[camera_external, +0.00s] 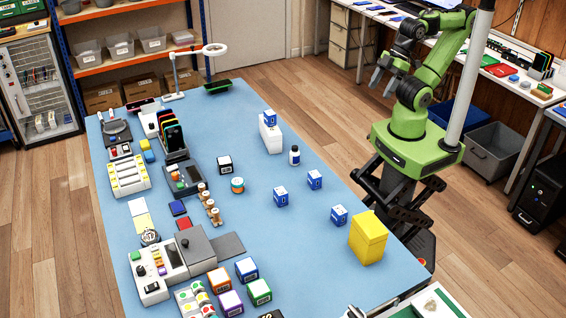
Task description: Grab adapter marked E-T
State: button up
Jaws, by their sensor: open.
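My gripper (382,83) is open and empty, raised beyond the right side of the blue-topped table (330,262). Several small blue-and-white cubes stand on that table and may be adapters, but their marks are too small to read. One cube (270,117) sits on a white block (270,137). Others stand apart on the mat: a left cube (280,197), a middle cube (315,180) and a right cube (338,215). I cannot tell which thing, if any, is marked E-T. My gripper is well away from all of them.
A yellow box (368,238) stands at the table's right edge. A small bottle (294,156) and a dark cube (224,165) stand mid-table. Coloured boxes (247,270) and devices (160,265) crowd the front and left.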

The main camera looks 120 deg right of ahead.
jog(key=shift+o, duration=0.8)
